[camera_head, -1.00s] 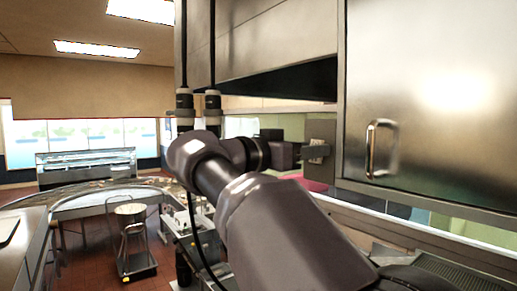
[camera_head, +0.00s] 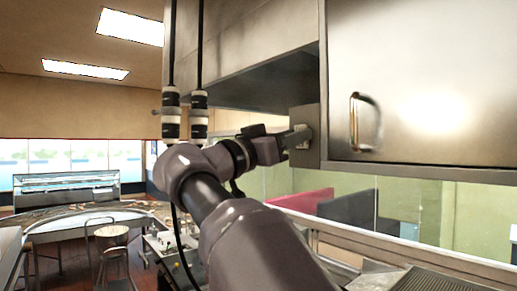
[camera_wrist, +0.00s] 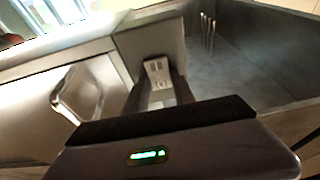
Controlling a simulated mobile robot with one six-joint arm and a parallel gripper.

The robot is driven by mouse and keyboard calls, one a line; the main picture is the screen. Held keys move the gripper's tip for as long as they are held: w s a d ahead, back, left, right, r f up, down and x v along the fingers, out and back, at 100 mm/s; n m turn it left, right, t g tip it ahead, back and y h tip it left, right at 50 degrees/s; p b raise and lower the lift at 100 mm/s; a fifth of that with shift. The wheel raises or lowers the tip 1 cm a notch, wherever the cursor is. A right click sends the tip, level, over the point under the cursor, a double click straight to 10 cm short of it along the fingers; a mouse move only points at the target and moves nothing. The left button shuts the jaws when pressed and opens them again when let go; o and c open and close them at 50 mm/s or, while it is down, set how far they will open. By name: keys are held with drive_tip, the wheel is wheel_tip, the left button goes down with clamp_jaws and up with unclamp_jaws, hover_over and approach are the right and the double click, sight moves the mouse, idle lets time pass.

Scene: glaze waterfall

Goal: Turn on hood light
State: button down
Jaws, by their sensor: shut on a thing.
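The steel range hood (camera_head: 265,85) hangs overhead, with a dark underside. A small pale switch panel (camera_head: 303,138) sits on the grey block at the hood's right end, beside the steel cabinet. It also shows in the wrist view (camera_wrist: 155,68), with small dark marks and a round mark on its face. My gripper (camera_head: 294,139) is at this panel, reaching it from the left. In the wrist view its fingers (camera_wrist: 158,90) stand on either side of the panel's lower part, shut on it. The exact contact is hard to make out. No lit hood lamp shows.
A steel cabinet door (camera_head: 425,80) with a loop handle (camera_head: 355,122) is close to the right of my gripper. Two black hanging cables with fittings (camera_head: 170,115) are to the left. A counter rail (camera_head: 370,240) runs below. A stool (camera_head: 110,240) stands lower left.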

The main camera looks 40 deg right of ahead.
drive_tip(key=c, duration=1)
unclamp_jaws()
drive_tip(key=shift+c, duration=0.2)
drive_tip(key=b+v, duration=0.4)
drive_tip(key=v, duration=1.3)
drive_tip(key=shift+s+a, duration=0.15)
drive_tip(key=shift+a, duration=0.1)
